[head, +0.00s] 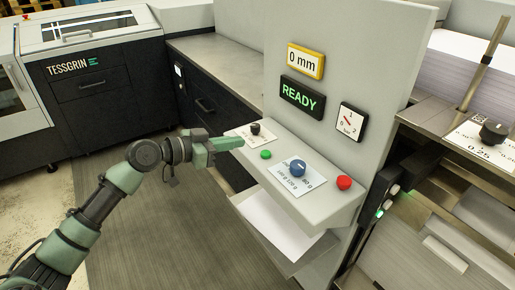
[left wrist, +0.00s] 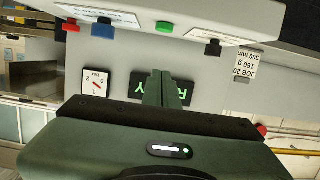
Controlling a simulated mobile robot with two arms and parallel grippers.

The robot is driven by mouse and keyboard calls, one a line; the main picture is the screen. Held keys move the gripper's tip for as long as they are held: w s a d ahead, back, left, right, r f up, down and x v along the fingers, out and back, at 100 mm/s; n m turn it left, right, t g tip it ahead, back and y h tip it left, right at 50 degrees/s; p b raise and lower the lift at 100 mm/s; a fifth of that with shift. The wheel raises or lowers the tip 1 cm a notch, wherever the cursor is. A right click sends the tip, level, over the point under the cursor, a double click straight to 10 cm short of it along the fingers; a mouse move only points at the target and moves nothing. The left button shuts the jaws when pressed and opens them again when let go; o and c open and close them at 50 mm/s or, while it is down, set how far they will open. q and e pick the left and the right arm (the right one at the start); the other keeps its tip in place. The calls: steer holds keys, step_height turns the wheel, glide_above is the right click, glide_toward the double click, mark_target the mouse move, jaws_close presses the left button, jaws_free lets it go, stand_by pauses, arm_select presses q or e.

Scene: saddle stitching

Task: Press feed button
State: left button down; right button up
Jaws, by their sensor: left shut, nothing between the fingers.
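A green button (head: 266,154) sits on the grey sloped control shelf (head: 325,206), between a black knob (head: 255,129) and a blue knob (head: 298,167). A red button (head: 344,182) is at the shelf's right end. I cannot read which button is marked feed. My left gripper (head: 238,142) is shut and empty, its tips a little left of the green button, apparently apart from it. In the left wrist view the picture is upside down; the shut fingers (left wrist: 166,88) show below the green button (left wrist: 168,27) and overlap the READY display. My right gripper is not in view.
Above the shelf are a 0 mm display (head: 306,61), a READY display (head: 303,96) and a gauge (head: 351,123). A paper tray (head: 270,222) juts out below the shelf. A dark cabinet (head: 110,95) stands at the back left. The floor (head: 165,235) beside my left arm is clear.

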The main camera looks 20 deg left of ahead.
arm_select(q)
steer(key=p, duration=0.2)
glide_above(259, 159)
steer(key=shift+s+a+f, duration=0.15)
steer(key=shift+a+f, duration=0.05)
steer(key=shift+f, duration=0.45)
steer(key=f, duration=0.3)
steer(key=shift+w+d+f+p, duration=0.1)
steer(key=shift+w+f+p, duration=0.1)
steer(key=shift+f+p, duration=0.1)
steer(key=shift+f, duration=0.5)
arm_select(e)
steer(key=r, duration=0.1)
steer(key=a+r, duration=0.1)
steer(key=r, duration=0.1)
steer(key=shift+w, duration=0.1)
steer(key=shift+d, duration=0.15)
